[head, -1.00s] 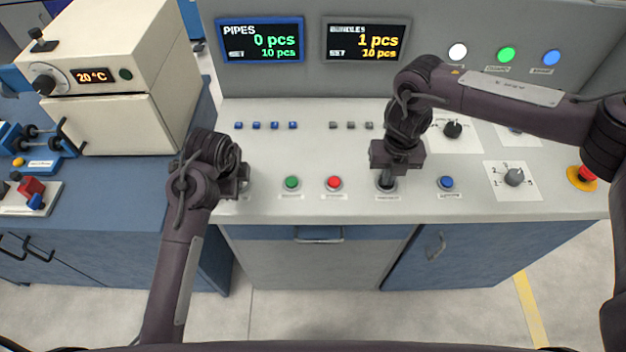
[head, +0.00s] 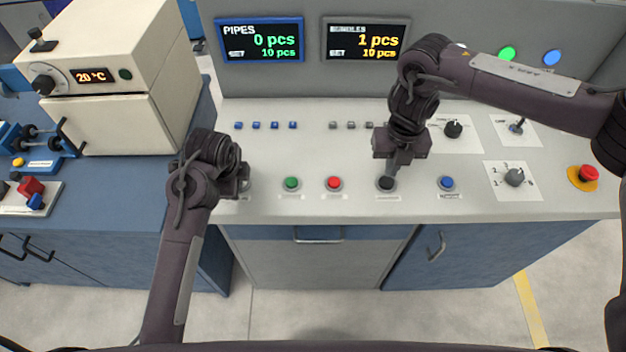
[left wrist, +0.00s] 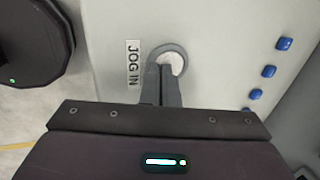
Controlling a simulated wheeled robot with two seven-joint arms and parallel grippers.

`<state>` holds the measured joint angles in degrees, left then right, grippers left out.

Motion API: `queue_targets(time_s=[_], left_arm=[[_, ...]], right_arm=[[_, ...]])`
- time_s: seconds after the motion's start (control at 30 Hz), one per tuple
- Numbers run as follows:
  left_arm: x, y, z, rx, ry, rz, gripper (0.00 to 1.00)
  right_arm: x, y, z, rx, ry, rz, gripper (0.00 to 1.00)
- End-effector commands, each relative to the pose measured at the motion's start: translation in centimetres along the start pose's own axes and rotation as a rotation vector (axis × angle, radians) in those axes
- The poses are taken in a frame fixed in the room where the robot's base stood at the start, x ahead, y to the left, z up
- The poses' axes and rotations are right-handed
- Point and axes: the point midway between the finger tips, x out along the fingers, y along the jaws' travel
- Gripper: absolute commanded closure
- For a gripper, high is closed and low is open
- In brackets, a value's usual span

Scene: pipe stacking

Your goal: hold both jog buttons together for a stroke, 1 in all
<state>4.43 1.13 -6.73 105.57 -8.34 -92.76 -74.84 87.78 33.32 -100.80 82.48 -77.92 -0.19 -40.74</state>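The jog-in button (left wrist: 172,62), pale in a grey ring beside a "JOG IN" label (left wrist: 133,64), shows in the left wrist view. My left gripper (left wrist: 168,80) has its fingers together, with the tips over the button's lower part; contact is not clear. In the head view my left gripper (head: 244,180) hides most of this button. A black button (head: 386,183) sits on the panel's front row; its label is too small to read. My right gripper (head: 392,172) has its fingers together just above and behind it, apparently clear of it. Which button is the second jog button cannot be read.
Green (head: 291,183), red (head: 333,183) and blue (head: 446,183) buttons share the front row. A rotary knob (head: 514,177) and a red emergency stop (head: 588,174) lie to the right.

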Motion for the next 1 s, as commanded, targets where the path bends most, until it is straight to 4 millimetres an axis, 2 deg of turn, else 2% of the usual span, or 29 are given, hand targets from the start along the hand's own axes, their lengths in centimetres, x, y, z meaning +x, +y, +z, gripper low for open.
queue_targets(time_s=[0.17, 1.0], left_arm=[[-0.8, -0.2, 0.0, 0.000, 0.000, 0.004, 1.00], [-9.0, -2.9, 0.0, 0.000, 0.001, -0.002, 1.00]], right_arm=[[0.0, 0.0, 0.1, 0.001, -0.001, 0.000, 1.00], [0.0, 0.0, 0.1, 0.001, -0.002, 0.000, 1.00]])
